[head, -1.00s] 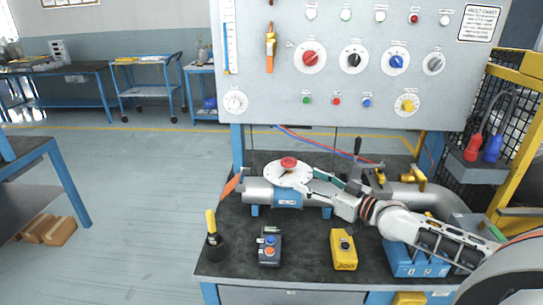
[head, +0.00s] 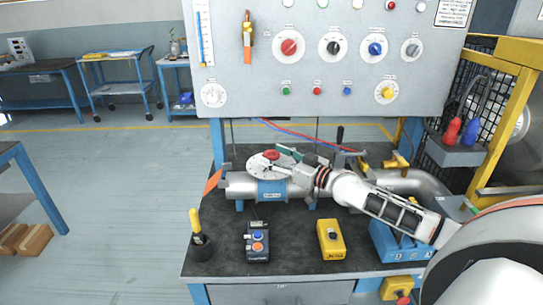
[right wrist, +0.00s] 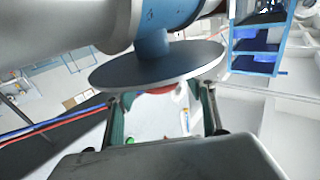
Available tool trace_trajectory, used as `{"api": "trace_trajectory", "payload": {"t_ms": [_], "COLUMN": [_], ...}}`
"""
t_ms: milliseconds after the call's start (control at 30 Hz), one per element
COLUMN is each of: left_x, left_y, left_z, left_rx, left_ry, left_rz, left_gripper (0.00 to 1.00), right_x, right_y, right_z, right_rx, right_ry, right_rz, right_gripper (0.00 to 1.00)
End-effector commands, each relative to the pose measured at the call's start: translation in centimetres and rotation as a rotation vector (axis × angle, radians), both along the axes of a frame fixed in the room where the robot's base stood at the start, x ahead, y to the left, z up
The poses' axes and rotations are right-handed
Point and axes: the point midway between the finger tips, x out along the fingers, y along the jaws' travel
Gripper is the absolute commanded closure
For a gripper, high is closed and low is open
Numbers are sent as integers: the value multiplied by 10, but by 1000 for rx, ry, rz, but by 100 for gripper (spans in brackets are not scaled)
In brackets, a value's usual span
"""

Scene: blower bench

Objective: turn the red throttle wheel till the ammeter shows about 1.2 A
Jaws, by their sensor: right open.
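The red throttle wheel (head: 270,154) sits on a round white dial plate on top of the grey pipe. My right gripper (head: 279,158) is open, its fingers reaching in from the right around the wheel. In the right wrist view the wheel (right wrist: 160,91) is a red sliver under the disc's dark underside, between the two fingers (right wrist: 163,104); I cannot tell whether they touch it. A round white gauge (head: 213,95) is on the panel's lower left; its reading is too small to make out. I cannot tell which instrument is the ammeter. My left gripper is not in view.
A handheld meter (head: 257,242), a yellow control box (head: 331,239) and a black cup (head: 201,247) stand along the bench front. A blue box (head: 392,243) is below my right arm. The panel (head: 290,70) with coloured knobs rises behind. A yellow frame (head: 500,120) stands right.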

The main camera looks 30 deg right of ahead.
Motion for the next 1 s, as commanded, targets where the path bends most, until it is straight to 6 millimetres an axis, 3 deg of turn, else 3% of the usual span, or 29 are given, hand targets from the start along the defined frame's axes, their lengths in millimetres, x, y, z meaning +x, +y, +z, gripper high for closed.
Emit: {"api": "trace_trajectory", "payload": {"t_ms": [433, 600, 833, 1000], "left_x": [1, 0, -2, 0], "left_y": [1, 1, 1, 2], "left_z": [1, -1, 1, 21], "left_rx": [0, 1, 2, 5], "left_ry": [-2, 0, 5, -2], "left_rz": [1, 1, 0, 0], "left_gripper": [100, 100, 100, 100], "right_x": [8, 8, 8, 10], "right_y": [3, 3, 4, 7], "right_z": [0, 0, 4, 14], "right_rx": [1, 1, 1, 7], "right_ry": [-1, 0, -5, -20], "right_rz": [1, 1, -4, -32], "right_gripper": [45, 84, 84, 84]}}
